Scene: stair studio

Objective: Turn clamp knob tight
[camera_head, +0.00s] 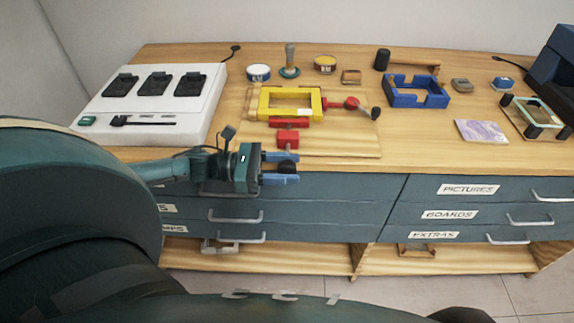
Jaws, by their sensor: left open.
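A yellow frame (262,105) lies on a wooden board (345,140) on the workbench. A red clamp screw reaches out from the frame's right side to a round red knob (352,103), with a dark handle end (376,113) beside it. A red clamp block (288,138) sits at the frame's front side. My left gripper (284,168) is open and empty, with blue fingers pointing right. It is at the bench's front edge, in front of the red block and apart from the knob. My right gripper is not in view.
A white charging station (205,112) with dark devices fills the bench's left. Tins (258,72), a brush (290,60) and a mallet (410,62) stand behind the frame. Bare wood lies right of the board.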

